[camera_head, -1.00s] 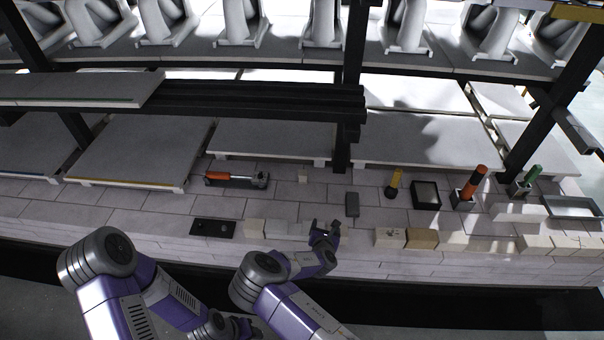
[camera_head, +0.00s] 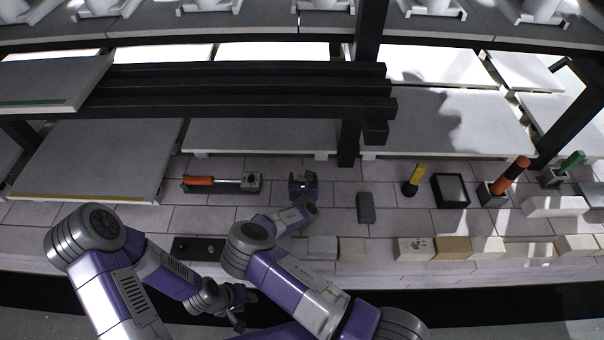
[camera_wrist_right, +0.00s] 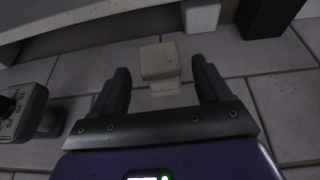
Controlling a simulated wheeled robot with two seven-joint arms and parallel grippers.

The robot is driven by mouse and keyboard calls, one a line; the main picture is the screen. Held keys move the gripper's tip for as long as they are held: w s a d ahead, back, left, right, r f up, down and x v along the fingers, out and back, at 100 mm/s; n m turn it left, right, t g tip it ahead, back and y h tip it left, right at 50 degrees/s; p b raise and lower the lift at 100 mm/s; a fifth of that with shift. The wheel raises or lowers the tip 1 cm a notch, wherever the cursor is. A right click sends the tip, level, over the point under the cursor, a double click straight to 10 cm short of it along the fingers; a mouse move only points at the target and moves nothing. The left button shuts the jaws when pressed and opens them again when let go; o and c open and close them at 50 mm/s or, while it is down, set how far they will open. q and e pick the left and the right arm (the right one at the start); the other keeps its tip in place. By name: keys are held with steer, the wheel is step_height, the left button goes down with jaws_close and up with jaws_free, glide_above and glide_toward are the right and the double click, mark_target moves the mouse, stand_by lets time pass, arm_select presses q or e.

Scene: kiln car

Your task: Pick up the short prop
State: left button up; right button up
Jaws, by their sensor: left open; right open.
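The short prop (camera_wrist_right: 160,62) is a small cream block standing on the brick deck. In the right wrist view it sits between and just beyond the open fingers of my right gripper (camera_wrist_right: 160,92), with a gap on each side. In the head view my right gripper (camera_head: 303,184) is low over the deck and hides the prop. My left gripper (camera_head: 236,306) hangs near the front edge of the deck, open and away from the prop.
An orange-handled tool (camera_head: 220,184) lies left of my right gripper. A dark grey block (camera_head: 366,208) lies to its right. A low shelf slab (camera_head: 262,136) and a black post (camera_head: 348,143) stand close behind. Cream blocks (camera_head: 413,249) line the front edge.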

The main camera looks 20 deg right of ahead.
mark_target(303, 170)
steer(key=b+x, duration=0.1)
steer(key=x, duration=0.3)
steer(key=shift+w+d+f+b, duration=0.1)
steer(key=shift+w+d+b, duration=0.1)
steer(key=shift+b, duration=0.2)
steer(key=shift+w, duration=0.4)
steer(key=c, duration=1.1)
